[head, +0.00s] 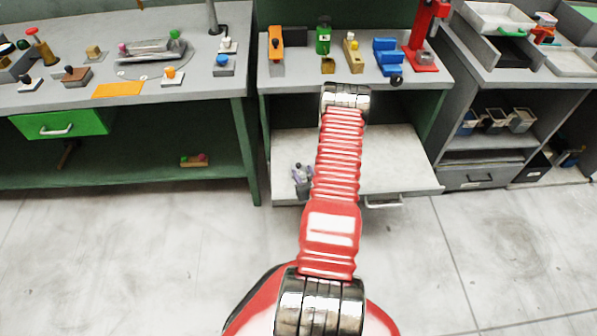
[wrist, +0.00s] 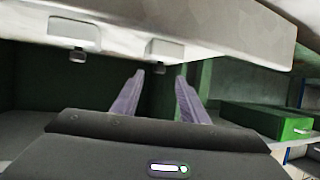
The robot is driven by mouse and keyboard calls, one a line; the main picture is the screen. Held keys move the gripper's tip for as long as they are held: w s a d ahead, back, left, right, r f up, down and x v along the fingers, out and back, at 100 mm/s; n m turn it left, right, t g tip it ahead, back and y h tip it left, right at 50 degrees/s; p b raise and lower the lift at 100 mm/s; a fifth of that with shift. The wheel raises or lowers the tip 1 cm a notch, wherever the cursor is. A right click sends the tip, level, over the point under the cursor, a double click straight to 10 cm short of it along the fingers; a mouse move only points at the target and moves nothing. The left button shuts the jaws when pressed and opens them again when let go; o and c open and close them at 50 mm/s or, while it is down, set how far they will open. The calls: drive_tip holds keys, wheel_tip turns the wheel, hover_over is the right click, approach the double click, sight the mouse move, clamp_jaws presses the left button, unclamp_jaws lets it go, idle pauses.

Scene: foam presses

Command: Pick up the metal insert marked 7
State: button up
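I cannot make out a metal insert marked 7 in either view; no number is readable. My gripper (wrist: 160,84) shows in the wrist view as two pale purple fingers standing apart, with nothing visible between them. A white slab with two small brackets (wrist: 165,49) lies across the view above the fingertips. In the head view my red arm reaches toward the middle bench and hides part of it; the gripper is not clearly visible there.
The middle bench top (head: 300,72) holds several coloured fixtures, including a red press (head: 424,45). The left bench has a green drawer (head: 60,123). The right bench carries trays (head: 495,18) above shelved bins (head: 495,118). The floor in front is clear.

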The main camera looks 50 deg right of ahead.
sight(299, 166)
drive_tip(key=shift+x, duration=2.15)
drive_tip(key=shift+f, duration=0.1)
drive_tip(key=shift+c, duration=0.6)
clamp_jaws()
